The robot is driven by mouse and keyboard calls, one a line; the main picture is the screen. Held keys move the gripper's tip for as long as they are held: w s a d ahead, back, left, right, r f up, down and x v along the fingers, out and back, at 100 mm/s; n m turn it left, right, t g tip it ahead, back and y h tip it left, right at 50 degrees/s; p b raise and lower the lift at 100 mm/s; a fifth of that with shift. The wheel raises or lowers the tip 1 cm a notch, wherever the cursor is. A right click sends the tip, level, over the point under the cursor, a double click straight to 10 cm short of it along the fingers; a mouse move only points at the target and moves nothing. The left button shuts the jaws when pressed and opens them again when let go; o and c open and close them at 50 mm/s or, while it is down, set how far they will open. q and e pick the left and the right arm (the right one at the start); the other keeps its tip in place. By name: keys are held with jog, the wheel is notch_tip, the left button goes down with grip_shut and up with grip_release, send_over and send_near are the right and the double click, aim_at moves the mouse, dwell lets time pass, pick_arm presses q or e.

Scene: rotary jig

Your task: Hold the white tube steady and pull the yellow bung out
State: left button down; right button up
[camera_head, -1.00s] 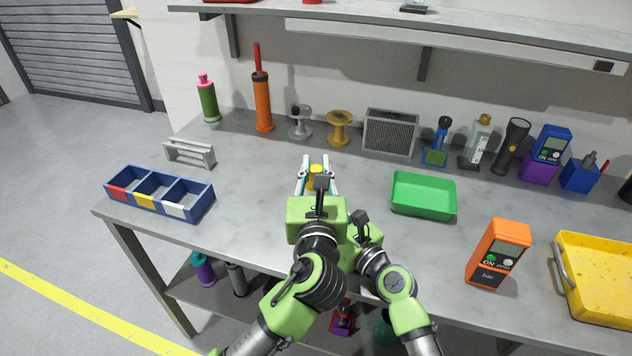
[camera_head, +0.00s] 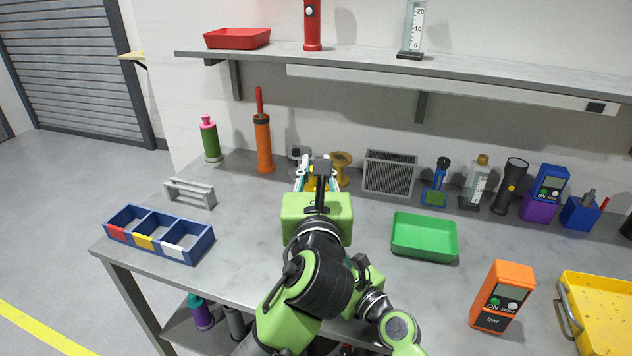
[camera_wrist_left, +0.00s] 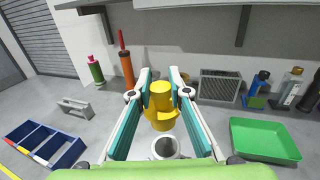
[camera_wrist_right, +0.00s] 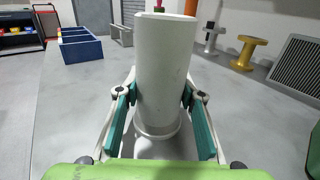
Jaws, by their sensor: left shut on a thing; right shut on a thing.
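The yellow bung (camera_wrist_left: 162,104) is between the fingers of my left gripper (camera_wrist_left: 161,88), which is shut on it. A small part of the bung shows in the head view (camera_head: 321,184). The white tube (camera_wrist_right: 165,70) stands roughly upright in my right gripper (camera_wrist_right: 160,96), which is shut around its sides. In the left wrist view the tube's open round mouth (camera_wrist_left: 165,147) shows below the bung, apart from it. No bung shows at the tube's top in the right wrist view. My left arm hides the tube and right gripper in the head view.
A green tray (camera_head: 424,236) lies to the right and a blue divided bin (camera_head: 160,234) to the left. A grey stand (camera_head: 189,193) is behind the bin. Spools, a speaker-like box (camera_head: 389,174) and instruments line the back. An orange meter (camera_head: 501,294) stands front right.

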jog(key=o, duration=1.3)
